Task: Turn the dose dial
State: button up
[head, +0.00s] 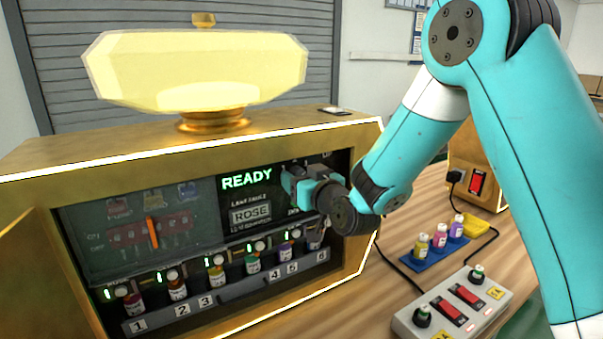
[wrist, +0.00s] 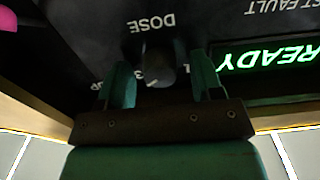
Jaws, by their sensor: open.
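The dose dial (wrist: 158,68) is a dark round knob under the word DOSE in the wrist view, which shows the panel upside down. My gripper (wrist: 163,82) is open, with one teal finger on each side of the dial. I cannot tell whether the fingers touch it. In the head view my gripper (head: 290,182) reaches into the right part of the machine's open front, and the arm hides the dial. The gold perfume machine (head: 290,142) has a dark panel with a lit green READY sign (head: 246,179).
Several numbered bottles (head: 217,272) stand in a row below the panel. An open gold door (head: 35,270) is at the left. A grey switch box (head: 455,305), a blue tray with small bottles (head: 437,250) and a black cable (head: 400,275) lie on the table at the right.

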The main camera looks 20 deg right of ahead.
jog(key=c, duration=0.9)
jog(key=shift+f, duration=0.1)
jog(key=shift+f+b, duration=0.1)
jog(key=shift+b, duration=0.5)
jog(key=shift+n+b, duration=5.9)
jog(key=shift+b, duration=1.6)
